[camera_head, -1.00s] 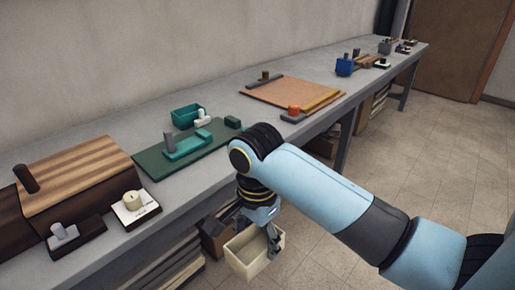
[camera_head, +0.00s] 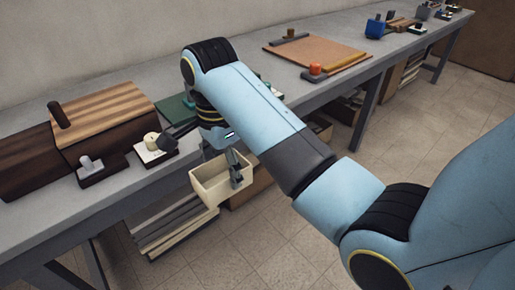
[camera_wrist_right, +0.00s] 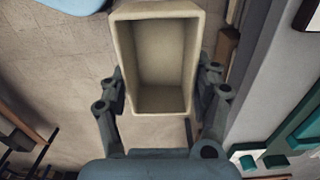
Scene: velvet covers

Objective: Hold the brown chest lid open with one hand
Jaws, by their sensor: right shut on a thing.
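The brown chest (camera_head: 100,150) sits on the grey bench at the left in the head view. Its striped wooden lid (camera_head: 110,108) has a dark peg-like handle (camera_head: 58,114) and looks down. My right gripper (camera_head: 205,160) is to the right of the chest, over the bench's front edge. It is shut on a cream open-topped bin (camera_head: 222,183), which it holds in front of the bench. In the right wrist view, the fingers (camera_wrist_right: 163,80) flank the bin (camera_wrist_right: 157,106), and its inside looks empty. My left gripper is out of view.
In front of the chest are a dark block with a grey peg (camera_head: 90,167) and a white plate with a cream knob (camera_head: 152,150). An orange-brown board (camera_head: 318,58) lies farther right. Boxes and stacked material (camera_head: 170,222) are under the bench. The floor at right is clear.

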